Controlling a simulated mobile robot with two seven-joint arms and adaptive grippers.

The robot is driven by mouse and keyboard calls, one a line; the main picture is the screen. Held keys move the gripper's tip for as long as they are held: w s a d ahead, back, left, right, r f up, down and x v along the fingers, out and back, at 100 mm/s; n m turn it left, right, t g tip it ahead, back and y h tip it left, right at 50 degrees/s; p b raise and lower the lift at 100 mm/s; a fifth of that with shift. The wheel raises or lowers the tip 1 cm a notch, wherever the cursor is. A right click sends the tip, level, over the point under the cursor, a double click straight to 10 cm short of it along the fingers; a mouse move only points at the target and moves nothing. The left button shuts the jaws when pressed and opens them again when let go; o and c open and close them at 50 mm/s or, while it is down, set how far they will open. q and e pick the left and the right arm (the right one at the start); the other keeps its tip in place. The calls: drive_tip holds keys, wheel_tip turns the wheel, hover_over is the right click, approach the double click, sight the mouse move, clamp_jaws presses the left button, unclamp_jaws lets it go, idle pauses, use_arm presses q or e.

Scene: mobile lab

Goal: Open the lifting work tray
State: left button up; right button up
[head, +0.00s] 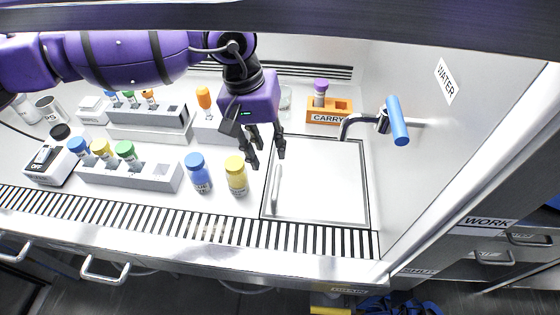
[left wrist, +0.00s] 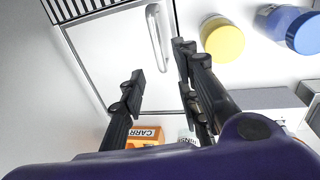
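A flat white square panel with a dark outline (head: 325,180) lies level in the worktop at the right, below the tap; I take it as the lifting work tray. Its upright bar handle (head: 275,190) runs along its left side. In the left wrist view the panel (left wrist: 115,50) and its handle (left wrist: 158,38) show too. My left gripper (head: 267,158) is open and empty, fingers pointing down, above the panel's left edge near the handle's far end. In the left wrist view its fingers (left wrist: 160,64) are apart, with the handle just beyond the gap. My right gripper is not in view.
A yellow-capped jar (head: 236,176) and a blue-capped jar (head: 198,173) stand left of the panel. An orange CARRY rack (head: 329,116) with a purple-capped vial and the blue-handled tap (head: 397,121) are behind it. Vial racks (head: 130,172) fill the left. The panel's top is clear.

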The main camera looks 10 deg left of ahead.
sight(277, 175)
use_arm(q)
drive_tip(key=f, duration=0.3)
drive_tip(key=d+f, duration=0.1)
drive_tip(key=f, duration=0.2)
drive_tip(key=shift+s+d, duration=0.15)
drive_tip(key=shift+d+f, duration=0.1)
drive_tip(key=shift+f, duration=0.55)
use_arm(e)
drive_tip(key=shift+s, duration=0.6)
use_arm(q)
clamp_jaws()
